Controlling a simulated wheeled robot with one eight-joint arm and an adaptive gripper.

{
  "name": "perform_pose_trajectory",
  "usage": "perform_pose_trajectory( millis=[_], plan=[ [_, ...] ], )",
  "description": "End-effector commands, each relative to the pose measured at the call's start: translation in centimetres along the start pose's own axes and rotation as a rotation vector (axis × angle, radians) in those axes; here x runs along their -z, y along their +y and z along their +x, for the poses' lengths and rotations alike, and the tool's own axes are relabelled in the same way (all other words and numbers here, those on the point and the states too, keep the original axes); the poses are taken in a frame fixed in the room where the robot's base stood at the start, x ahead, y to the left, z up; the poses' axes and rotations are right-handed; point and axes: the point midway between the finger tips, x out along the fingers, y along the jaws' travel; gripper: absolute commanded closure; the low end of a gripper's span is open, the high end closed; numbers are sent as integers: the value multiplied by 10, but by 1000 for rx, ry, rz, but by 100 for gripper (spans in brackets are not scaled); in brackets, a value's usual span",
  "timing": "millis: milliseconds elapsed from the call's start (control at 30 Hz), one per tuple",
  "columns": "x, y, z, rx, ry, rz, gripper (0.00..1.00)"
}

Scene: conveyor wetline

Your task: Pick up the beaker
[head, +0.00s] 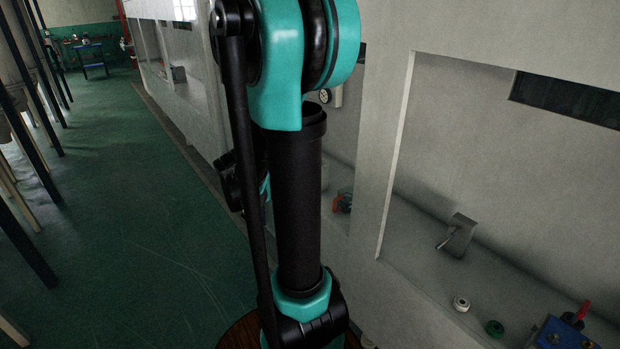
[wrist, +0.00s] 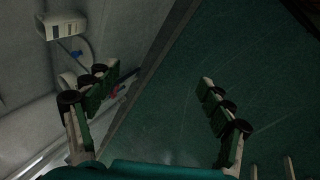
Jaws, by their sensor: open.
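I cannot make out a beaker in either view. My gripper (wrist: 158,78) shows in the wrist view with its two green and black fingers spread wide apart. Nothing is between the fingers, only the green floor and the edge of a pale surface beyond them. In the head view my arm stands across the middle and hides part of the wall bays behind it; the gripper fingers cannot be made out there.
In the head view a recessed bay at right holds a grey metal piece (head: 459,236), a white ring-shaped item (head: 461,304), a green round item (head: 494,328) and a blue device (head: 562,335). A blue table (head: 91,57) stands far back. The green floor (head: 130,220) at left is open.

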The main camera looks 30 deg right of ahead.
Motion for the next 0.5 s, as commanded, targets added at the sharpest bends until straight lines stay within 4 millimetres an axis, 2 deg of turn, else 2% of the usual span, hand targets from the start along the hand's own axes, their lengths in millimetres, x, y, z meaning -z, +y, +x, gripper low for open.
perform_pose_trajectory(
  millis=[200,500],
  plan=[
    [36,58,40,-138,-99,-211,19],
    [75,125,103,-303,-285,-508,19]
  ],
)
